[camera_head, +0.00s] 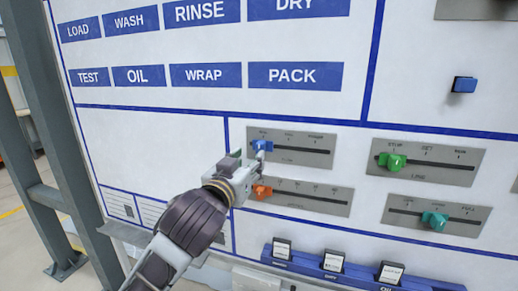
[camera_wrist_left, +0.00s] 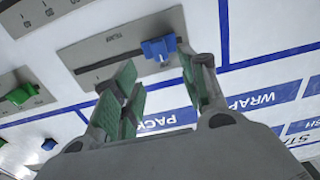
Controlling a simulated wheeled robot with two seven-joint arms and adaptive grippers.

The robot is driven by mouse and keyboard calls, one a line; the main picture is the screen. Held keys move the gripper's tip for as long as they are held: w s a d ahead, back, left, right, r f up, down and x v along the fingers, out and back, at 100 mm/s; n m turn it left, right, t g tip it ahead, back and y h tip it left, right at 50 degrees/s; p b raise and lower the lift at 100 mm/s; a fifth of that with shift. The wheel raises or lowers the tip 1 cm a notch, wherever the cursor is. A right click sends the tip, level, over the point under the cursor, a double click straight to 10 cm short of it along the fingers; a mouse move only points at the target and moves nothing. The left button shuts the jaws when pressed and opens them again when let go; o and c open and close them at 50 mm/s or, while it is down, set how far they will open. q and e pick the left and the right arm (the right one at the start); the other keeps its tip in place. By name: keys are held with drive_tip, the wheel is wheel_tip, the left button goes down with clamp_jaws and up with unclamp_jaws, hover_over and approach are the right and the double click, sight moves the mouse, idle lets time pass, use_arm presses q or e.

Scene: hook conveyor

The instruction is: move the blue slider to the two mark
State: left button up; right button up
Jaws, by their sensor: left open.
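The blue slider (camera_head: 262,145) sits at the left end of a dark slot on a grey plate (camera_head: 315,158) on the upright panel. The marks above this slot are too small to read surely. My left gripper (camera_head: 258,163) is just below and in front of the blue slider. In the left wrist view the blue slider (camera_wrist_left: 159,48) shows beyond and between the green-padded fingers of my left gripper (camera_wrist_left: 163,84). They are open, and I see nothing held. Whether a finger touches the knob I cannot tell. My right gripper is not in view.
An orange slider (camera_head: 262,191) is on the plate below, close to my gripper. Green (camera_head: 392,162) and teal (camera_head: 434,220) sliders are to the right. A blue button (camera_head: 464,85) is at upper right. A blue rail (camera_head: 340,270) with cards runs below.

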sight(259, 149)
use_arm(q)
drive_tip(key=x, duration=0.5)
drive_tip(key=shift+w+p, duration=0.2)
drive_tip(key=shift+p, duration=0.2)
drive_tip(key=shift+x, duration=1.2)
drive_tip(key=shift+w+d+p, duration=0.2)
drive_tip(key=shift+w+p, duration=0.1)
drive_tip(key=shift+w, duration=0.45)
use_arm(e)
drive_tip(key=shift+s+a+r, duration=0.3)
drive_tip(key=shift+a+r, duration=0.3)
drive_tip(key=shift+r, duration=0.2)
use_arm(q)
drive_tip(key=shift+c, duration=0.4)
drive_tip(key=c, duration=0.7)
clamp_jaws()
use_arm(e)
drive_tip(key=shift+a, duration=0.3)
